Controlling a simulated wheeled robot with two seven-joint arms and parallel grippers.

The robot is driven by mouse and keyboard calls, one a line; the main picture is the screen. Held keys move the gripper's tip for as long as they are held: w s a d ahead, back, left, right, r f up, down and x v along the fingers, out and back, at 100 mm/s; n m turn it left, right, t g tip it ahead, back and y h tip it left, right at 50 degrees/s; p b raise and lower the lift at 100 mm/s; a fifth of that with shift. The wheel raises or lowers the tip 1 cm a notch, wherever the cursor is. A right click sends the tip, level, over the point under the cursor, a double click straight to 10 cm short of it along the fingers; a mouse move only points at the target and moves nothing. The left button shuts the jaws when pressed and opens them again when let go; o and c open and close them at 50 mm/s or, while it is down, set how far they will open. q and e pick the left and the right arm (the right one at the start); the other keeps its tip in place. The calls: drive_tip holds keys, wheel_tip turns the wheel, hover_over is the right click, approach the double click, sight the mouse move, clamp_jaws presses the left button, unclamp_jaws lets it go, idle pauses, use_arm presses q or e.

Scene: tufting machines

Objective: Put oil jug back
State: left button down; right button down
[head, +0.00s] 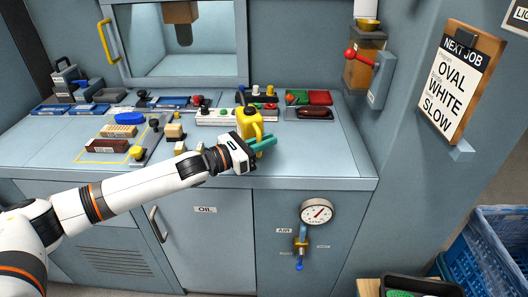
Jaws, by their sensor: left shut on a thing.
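The oil jug (246,124) is yellow with a dark top and stands roughly upright above the right part of the light blue worktop (300,150). My left gripper (262,144) reaches in from the left and is shut on the jug at its near right side. The fingers hide part of the jug's lower body, and I cannot tell whether its base touches the worktop. A cabinet door (205,230) marked OIL is below the worktop, closed, with a handle at its left. My right gripper is not in view.
Blocks and brushes lie inside a yellow outline on the left (113,145). A red-knobbed lever (350,54) and an air gauge (317,212) are at the right. The worktop's right front is clear.

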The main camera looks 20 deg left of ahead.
use_arm(q)
wheel_tip(320, 180, down, 3)
drive_tip(key=shift+r, duration=0.15)
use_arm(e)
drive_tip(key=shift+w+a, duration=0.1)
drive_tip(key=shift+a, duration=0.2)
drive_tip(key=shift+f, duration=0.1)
use_arm(q)
drive_tip(key=shift+f, duration=0.2)
drive_tip(key=c, duration=1.5)
unclamp_jaws()
drive_tip(key=shift+r, duration=0.1)
